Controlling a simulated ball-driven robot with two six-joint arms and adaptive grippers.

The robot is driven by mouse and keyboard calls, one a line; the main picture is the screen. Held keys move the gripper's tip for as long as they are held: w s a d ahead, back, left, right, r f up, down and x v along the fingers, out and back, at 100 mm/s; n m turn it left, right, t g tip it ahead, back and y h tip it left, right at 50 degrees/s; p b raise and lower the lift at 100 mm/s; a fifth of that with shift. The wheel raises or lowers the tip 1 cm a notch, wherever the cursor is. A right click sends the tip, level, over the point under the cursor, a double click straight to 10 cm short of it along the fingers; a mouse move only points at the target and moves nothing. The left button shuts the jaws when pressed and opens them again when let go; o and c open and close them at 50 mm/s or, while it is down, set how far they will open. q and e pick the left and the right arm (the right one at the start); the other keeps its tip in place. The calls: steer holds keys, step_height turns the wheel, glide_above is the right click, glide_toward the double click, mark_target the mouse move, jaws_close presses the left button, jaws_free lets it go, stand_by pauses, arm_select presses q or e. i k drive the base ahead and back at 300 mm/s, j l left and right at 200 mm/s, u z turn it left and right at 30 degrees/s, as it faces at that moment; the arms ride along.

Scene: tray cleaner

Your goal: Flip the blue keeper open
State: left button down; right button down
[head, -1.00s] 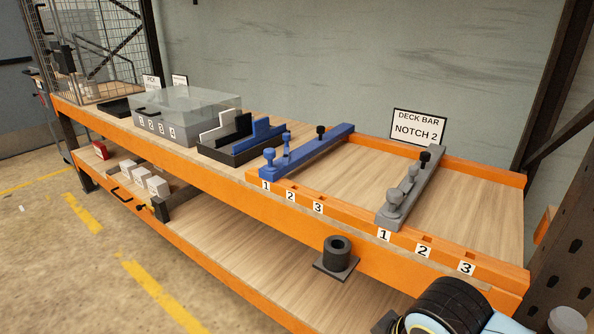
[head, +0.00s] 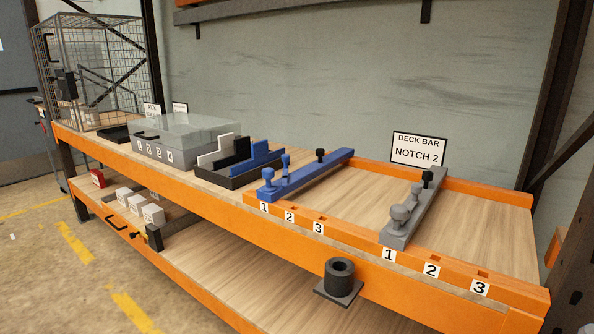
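A blue bar (head: 312,177) lies across the orange deck frame (head: 345,231), its near end at the left notch 1. At its near end stand a blue knob (head: 268,174) and a thin blue upright piece (head: 285,164), which may be the keeper. A black knob (head: 320,155) stands farther back on the bar. A grey bar (head: 420,208) lies at the right notch 1, with a grey knob (head: 400,214) at its near end. Neither of my grippers is in view.
A sign (head: 418,150) reads "DECK BAR NOTCH 2". Left of the deck are a black tray (head: 226,181) with stepped blocks and a clear-lidded grey box (head: 160,148). A black cylinder holder (head: 339,276) juts from the front edge. The deck between the bars is clear.

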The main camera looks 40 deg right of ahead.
mark_target(285, 158)
steer(key=i+l, duration=0.1)
steer(key=i, duration=1.3)
steer(key=z, duration=2.8)
